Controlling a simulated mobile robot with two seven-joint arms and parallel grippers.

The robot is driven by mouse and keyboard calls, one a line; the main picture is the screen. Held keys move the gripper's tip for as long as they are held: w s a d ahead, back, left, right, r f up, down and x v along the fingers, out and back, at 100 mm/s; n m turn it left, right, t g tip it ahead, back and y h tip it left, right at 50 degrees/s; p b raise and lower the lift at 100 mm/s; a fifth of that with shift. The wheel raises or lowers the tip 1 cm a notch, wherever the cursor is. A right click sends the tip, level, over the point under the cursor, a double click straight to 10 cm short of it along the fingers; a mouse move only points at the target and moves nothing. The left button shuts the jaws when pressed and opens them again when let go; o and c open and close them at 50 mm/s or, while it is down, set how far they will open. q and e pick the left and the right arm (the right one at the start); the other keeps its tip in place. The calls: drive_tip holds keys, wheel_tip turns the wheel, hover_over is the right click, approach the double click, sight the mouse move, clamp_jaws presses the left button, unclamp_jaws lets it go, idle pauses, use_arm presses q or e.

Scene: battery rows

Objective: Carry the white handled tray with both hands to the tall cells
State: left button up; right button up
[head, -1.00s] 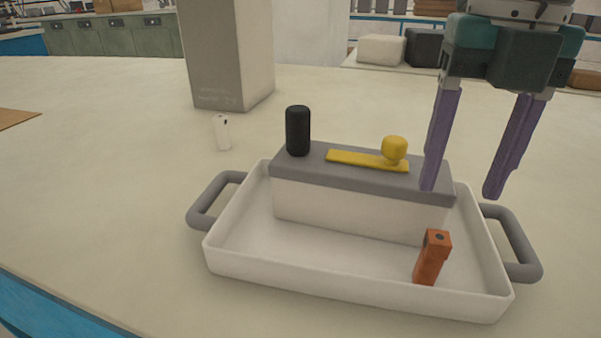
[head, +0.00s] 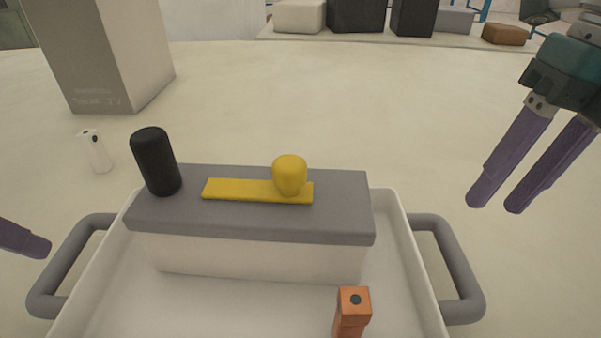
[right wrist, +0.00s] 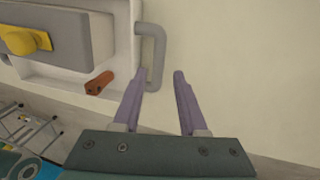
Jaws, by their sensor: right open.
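The white tray (head: 408,262) sits on the table with a grey handle on each side, the left handle (head: 68,262) and the right handle (head: 462,270). In the right wrist view the right handle (right wrist: 158,50) is near my fingertips. My right gripper (head: 495,203) is open and empty, above the table and to the right of the tray; its purple fingers also show in the right wrist view (right wrist: 159,75). Only one purple fingertip of my left gripper (head: 25,238) shows, left of the left handle. A tall grey block (head: 95,60) with small unreadable lettering stands behind left.
In the tray are a grey-topped white block (head: 250,255) carrying a black cylinder (head: 156,165), a yellow bar (head: 235,190) and a yellow knob (head: 289,175), and an orange piece (head: 352,305). A small white cylinder (head: 95,152) stands behind left. The table behind is mostly clear.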

sight(54, 263)
use_arm(q)
drive_tip(key=shift+s+a+f, duration=0.1)
drive_tip(key=shift+s+f, duration=0.05)
drive_tip(key=shift+s, duration=0.15)
use_arm(e)
drive_tip(key=shift+s+a+f, duration=0.15)
drive_tip(key=shift+s, duration=0.05)
use_arm(q)
drive_tip(key=x, duration=0.9)
drive_tip(key=shift+w+f, duration=0.2)
drive_tip(key=shift+f, duration=0.1)
use_arm(e)
drive_tip(key=f, duration=0.3)
drive_tip(key=a+f, duration=0.1)
drive_tip(key=f, duration=0.2)
drive_tip(key=a+f, duration=0.1)
drive_tip(key=f, duration=0.2)
drive_tip(key=shift+f, duration=0.3)
use_arm(q)
clamp_jaws()
use_arm(e)
drive_tip(key=shift+w, duration=0.1)
clamp_jaws()
use_arm(q)
drive_tip(key=shift+r, duration=0.1)
use_arm(e)
drive_tip(key=shift+r, duration=0.1)
